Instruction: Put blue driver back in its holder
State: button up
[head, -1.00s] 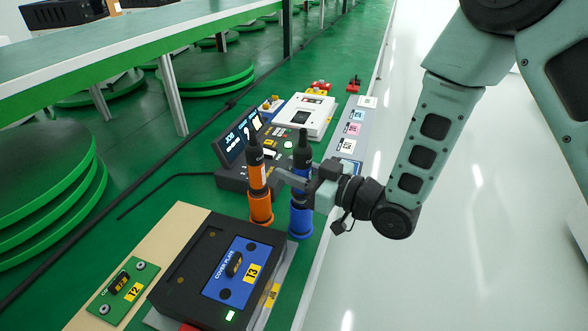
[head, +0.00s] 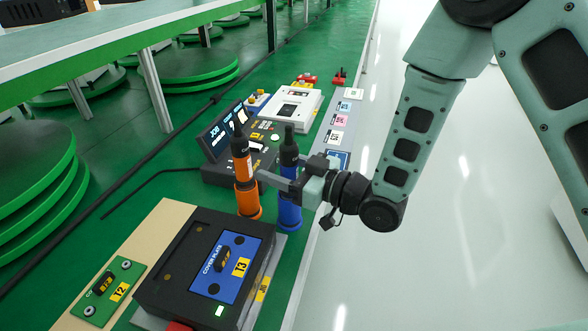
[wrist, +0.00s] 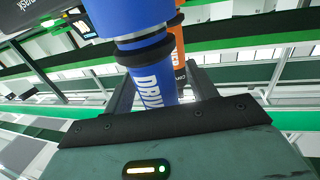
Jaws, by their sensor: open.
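The blue driver (head: 289,160) has a black top and stands upright in its blue holder (head: 289,215) at the line's edge. My gripper (head: 270,180) is open at the height of the driver's blue body, with one finger reaching past it toward the orange driver. In the wrist view the blue driver (wrist: 152,82) stands between my two fingers, its lettering partly showing. I cannot tell whether a finger touches it. The lower end of the driver is hidden inside the holder.
An orange driver (head: 242,162) stands in an orange holder (head: 248,203) close on the left. A black fixture with a blue cover plate (head: 228,268) lies in front. A console with a screen (head: 222,135) and a white box (head: 292,108) stand behind. The floor on the right is clear.

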jog(key=v, duration=0.9)
jog(key=shift+d+r, duration=0.2)
jog(key=shift+r, duration=0.1)
jog(key=p+v, duration=0.8)
jog(key=shift+f, duration=0.3)
